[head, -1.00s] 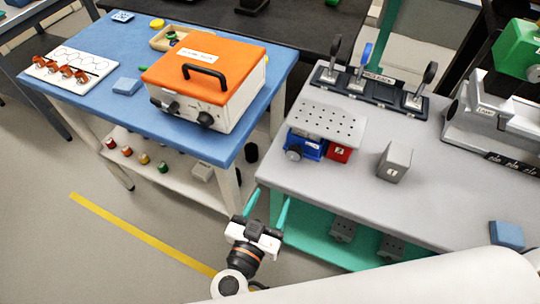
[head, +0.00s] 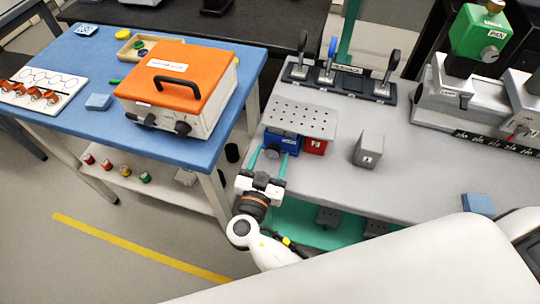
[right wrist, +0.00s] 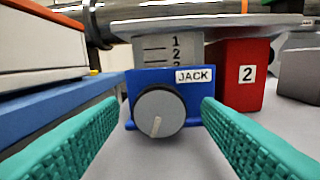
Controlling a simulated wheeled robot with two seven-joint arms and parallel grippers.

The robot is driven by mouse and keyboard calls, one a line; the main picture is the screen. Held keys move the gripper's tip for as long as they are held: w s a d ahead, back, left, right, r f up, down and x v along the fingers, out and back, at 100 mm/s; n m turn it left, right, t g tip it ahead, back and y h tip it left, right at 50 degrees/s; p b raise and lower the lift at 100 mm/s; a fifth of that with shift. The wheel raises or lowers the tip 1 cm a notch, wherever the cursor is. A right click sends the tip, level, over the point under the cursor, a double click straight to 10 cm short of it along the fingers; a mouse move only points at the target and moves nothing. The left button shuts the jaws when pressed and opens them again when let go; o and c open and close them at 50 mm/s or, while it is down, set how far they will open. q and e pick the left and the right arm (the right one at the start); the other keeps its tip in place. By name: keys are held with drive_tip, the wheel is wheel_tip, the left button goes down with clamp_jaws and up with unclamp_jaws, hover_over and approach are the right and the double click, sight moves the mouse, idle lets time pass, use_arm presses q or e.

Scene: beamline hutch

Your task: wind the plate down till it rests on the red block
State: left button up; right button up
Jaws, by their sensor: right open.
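The grey perforated plate (head: 300,117) sits on top of the blue jack (head: 290,141) at the front left of the grey table. In the right wrist view the jack has a grey knob (right wrist: 159,112) with a white pointer line, and a scale above it. The red block (head: 315,146), marked 2, stands right of the jack under the plate. My right gripper (head: 269,158) is open. Its teal fingers point at the jack, one on each side of the knob, apart from it. My left gripper is not in view.
A grey block (head: 369,149) marked 1 stands right of the red block. A rack with several upright posts (head: 340,82) is behind the plate. The orange-topped box (head: 180,83) is on the blue table at left. The table front right of the grey block is mostly clear.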

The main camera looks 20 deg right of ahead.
drive_tip(key=c, duration=1)
drive_tip(key=shift+f+n+b, duration=0.15)
drive_tip(key=shift+n+b, duration=0.5)
drive_tip(key=shift+n, duration=0.05)
drive_tip(key=shift+n+b, duration=0.6)
drive_tip(key=shift+n, duration=0.5)
drive_tip(key=shift+n+b, duration=0.35)
drive_tip(key=shift+n, duration=0.85)
drive_tip(key=shift+w+n, duration=0.1)
drive_tip(key=shift+n, duration=1.1)
